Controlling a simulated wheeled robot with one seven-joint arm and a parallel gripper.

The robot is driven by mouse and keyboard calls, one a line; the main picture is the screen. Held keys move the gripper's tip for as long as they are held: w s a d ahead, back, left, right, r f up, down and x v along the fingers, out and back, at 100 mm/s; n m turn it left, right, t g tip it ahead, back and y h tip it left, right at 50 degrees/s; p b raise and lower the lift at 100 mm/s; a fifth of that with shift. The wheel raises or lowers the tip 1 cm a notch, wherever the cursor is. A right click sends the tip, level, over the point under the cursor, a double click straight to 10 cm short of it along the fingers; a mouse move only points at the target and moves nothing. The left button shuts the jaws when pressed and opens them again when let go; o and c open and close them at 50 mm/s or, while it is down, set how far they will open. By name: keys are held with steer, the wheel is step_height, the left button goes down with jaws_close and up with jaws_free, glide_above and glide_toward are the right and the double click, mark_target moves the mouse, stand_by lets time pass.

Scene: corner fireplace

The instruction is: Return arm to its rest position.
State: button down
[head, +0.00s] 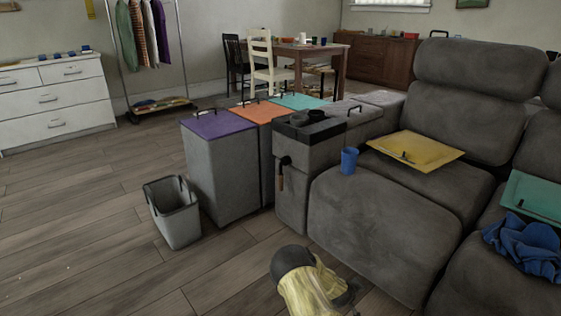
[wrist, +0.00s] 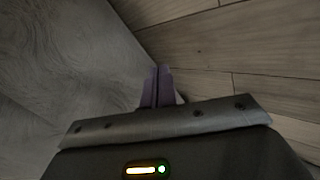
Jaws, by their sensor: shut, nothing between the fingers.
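My gripper (wrist: 157,88) shows in the wrist view with its two purple-grey fingers side by side. It is shut and empty. Grey, textured sofa upholstery (wrist: 60,50) fills the left of that view, and wooden floor (wrist: 240,45) fills the right. The fingers appear over the border between them; I cannot tell how far away the sofa is. In the head view, a yellow and dark grey part of my arm (head: 310,285) shows at the bottom, over the floor in front of the sofa. The fingers cannot be made out there.
The grey sofa (head: 375,230) stands close on the right, with a blue cup (head: 349,160), a yellow folder-like item (head: 418,149) and a blue cloth (head: 525,246) on it. Bins with coloured lids (head: 222,175) and a small grey bin (head: 175,220) stand left. Floor at lower left is clear.

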steer(key=s+a+r+m+g+y+p, duration=0.1)
steer(key=s+a+r+m+p, duration=0.2)
steer(key=r, duration=0.7)
steer(key=s+a+r+m+g+y+p, duration=0.1)
steer(key=s+r+p, duration=0.1)
steer(key=s+r, duration=0.5)
steer(key=s+a+r+m+g+y+p, duration=0.1)
steer(key=s+a+r+p, duration=0.15)
steer(key=r, duration=0.95)
steer(key=s+a+r+g+y+p, duration=0.1)
steer(key=s+a+r+p, duration=0.15)
steer(key=s+r, duration=0.65)
steer(key=s+a+r+y+p, duration=0.15)
steer(key=s+r+p, duration=0.25)
steer(key=s+r, duration=0.5)
steer(key=w+p+v, duration=0.2)
steer(key=p+v, duration=1)
steer(key=w+r+p+v, duration=0.1)
steer(key=w+p+v, duration=0.2)
steer(key=p+v, duration=0.9)
steer(key=w+a+r+p+v, duration=0.1)
steer(key=w+p+v, duration=0.2)
steer(key=p+v, duration=0.9)
steer(key=shift+a+r+p, duration=0.25)
steer(key=shift+a+p, duration=0.05)
steer(key=shift+p, duration=0.3)
steer(key=shift+w, duration=0.15)
